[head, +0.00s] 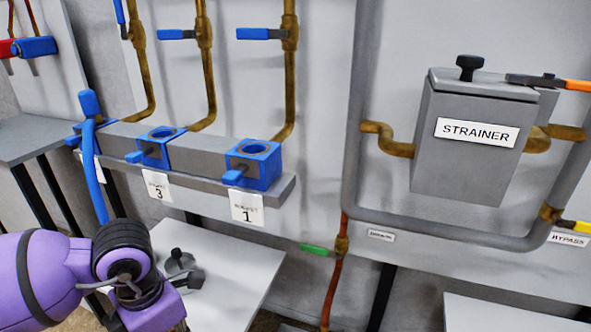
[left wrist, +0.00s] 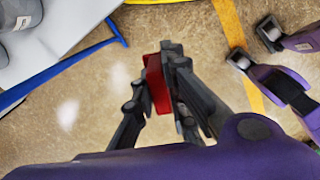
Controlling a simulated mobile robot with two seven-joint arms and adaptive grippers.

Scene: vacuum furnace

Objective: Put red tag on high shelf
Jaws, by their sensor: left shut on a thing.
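A red tag (left wrist: 157,83) shows in the left wrist view, between the dark fingers of my left gripper (left wrist: 162,88). The gripper is shut on it, and the fingers hide part of it. The tag is held above the tan floor. In the head view my purple left arm comes in at the bottom left, and neither the tag nor the left fingertips can be made out. My right gripper cannot be identified in either view. I cannot tell which surface is the high shelf.
A white lower shelf (head: 230,285) holds dark grey parts (head: 180,263). Above it, a grey ledge (head: 205,160) carries blue holders (head: 255,163). A grey table (head: 30,138) stands left. A strainer box (head: 470,140) and pipes project from the right wall panel.

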